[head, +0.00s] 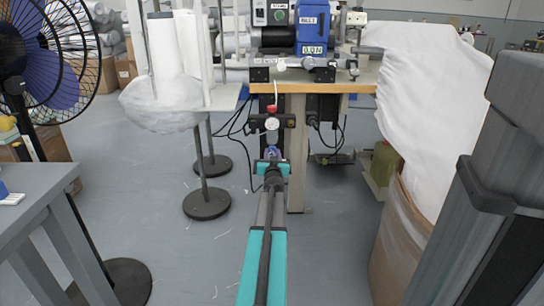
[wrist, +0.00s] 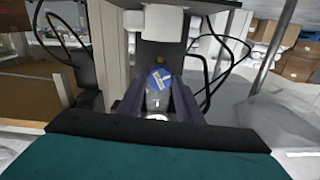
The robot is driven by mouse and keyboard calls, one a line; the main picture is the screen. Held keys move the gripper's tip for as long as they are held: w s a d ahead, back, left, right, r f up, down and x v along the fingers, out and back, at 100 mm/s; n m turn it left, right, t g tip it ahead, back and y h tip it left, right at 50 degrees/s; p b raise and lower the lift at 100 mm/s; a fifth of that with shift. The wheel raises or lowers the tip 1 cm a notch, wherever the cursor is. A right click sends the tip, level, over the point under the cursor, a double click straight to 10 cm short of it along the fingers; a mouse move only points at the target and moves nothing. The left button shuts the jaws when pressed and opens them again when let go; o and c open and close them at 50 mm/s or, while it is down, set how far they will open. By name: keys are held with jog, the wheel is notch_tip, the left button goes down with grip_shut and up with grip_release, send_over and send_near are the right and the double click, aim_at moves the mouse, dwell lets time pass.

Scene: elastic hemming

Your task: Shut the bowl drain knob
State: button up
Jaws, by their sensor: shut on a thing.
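The air regulator's bowl (head: 272,152) hangs below the round gauge on the front of the sewing bench. In the wrist view the bowl (wrist: 158,82) shows a blue label and a grey lower part. The bowl drain knob (wrist: 156,118) is a small pale piece at the bowl's lower end, mostly hidden between the jaws. My gripper (head: 271,168) is right under the bowl; in the wrist view its two dark fingers (wrist: 157,100) stand on either side of the bowl's lower end, shut on the knob. Which way the knob is turned cannot be seen.
The bench's leg (head: 297,150) and black hoses (head: 238,125) are close around the regulator. A thread stand (head: 206,203) with round bases is to the left. A cardboard bin (head: 398,240) with white fabric is to the right. A grey table (head: 30,200) and fan are at far left.

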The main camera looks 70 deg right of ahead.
jog(key=shift+s+d+r+p, duration=0.1)
jog(key=shift+s+d+p, duration=0.05)
jog(key=shift+d+p, duration=0.2)
jog(key=shift+r+m+p, duration=0.1)
jog(key=shift+m+p, duration=0.5)
jog(key=shift+p, duration=0.3)
jog(key=shift+s+d+m+p, duration=0.1)
jog(key=shift+m+p, duration=0.2)
jog(key=shift+p, duration=0.15)
jog(key=m+p, duration=0.2)
jog(key=p, duration=0.2)
jog(key=shift+m+p, duration=0.3)
jog(key=shift+p, duration=0.05)
jog(key=m+p, duration=0.3)
jog(key=p, duration=0.2)
jog(key=shift+m, duration=0.3)
jog(key=m+p, duration=0.3)
jog(key=shift+s, duration=0.1)
jog(key=m+p, duration=0.4)
jog(key=m, duration=0.2)
jog(key=shift+f, duration=0.2)
jog(key=m+p, duration=0.2)
jog(key=m, duration=0.5)
jog(key=shift+f, duration=0.1)
